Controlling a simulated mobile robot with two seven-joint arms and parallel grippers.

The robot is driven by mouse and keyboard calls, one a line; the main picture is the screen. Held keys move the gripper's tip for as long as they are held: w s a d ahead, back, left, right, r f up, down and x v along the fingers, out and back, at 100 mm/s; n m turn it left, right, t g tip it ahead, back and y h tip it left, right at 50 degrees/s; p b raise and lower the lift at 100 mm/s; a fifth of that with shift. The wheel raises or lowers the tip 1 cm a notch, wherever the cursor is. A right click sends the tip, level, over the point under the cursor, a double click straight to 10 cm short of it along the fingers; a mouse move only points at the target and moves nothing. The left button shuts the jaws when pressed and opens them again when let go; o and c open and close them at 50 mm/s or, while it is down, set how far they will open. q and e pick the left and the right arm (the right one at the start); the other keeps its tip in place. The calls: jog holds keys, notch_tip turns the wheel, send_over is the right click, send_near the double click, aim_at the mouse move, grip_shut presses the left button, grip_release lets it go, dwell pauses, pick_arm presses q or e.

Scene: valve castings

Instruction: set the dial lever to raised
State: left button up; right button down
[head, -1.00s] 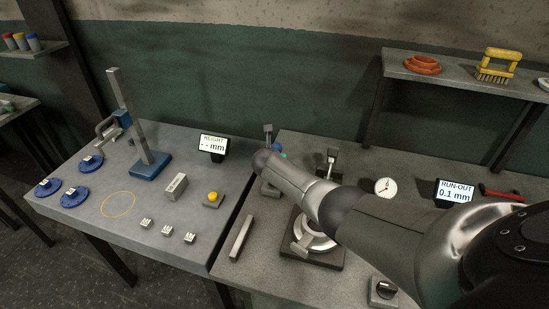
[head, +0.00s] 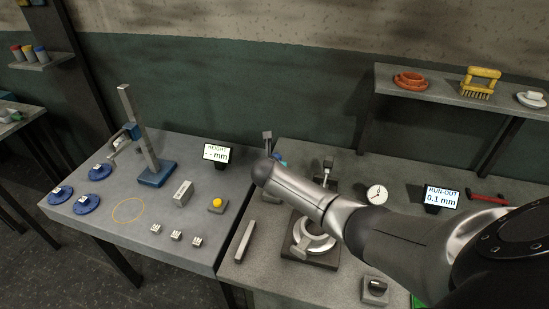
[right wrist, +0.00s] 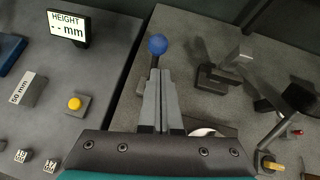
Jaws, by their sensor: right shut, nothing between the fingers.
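A lever with a blue ball knob (right wrist: 157,45) on a dark stem stands just beyond my right fingertips in the right wrist view. I take it for the dial lever but cannot be sure. My right gripper (right wrist: 160,75) is shut and empty, its fingers overlapping the stem's lower end in the picture; contact cannot be told. In the head view my right arm hides most of this gripper. A white dial gauge (head: 377,194) stands right of the arm. The run-out display (head: 441,198) reads 0.1 mm. My left gripper is not in view.
A round fixture (head: 314,238) lies under my right arm, with a grey bar (head: 245,240) to its left. The height display (head: 216,153), a yellow button (head: 217,203) and a blue-based stand (head: 156,174) are on the left table. A shelf (head: 440,92) hangs at back right.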

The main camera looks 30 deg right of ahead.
jog(key=shift+s+a+r, duration=0.15)
jog(key=shift+s+r, duration=0.15)
jog(key=shift+r, duration=0.45)
jog(key=shift+s+a+r, duration=0.15)
jog(key=shift+s+r, duration=0.15)
jog(key=shift+r, duration=0.4)
jog(key=shift+a, duration=0.1)
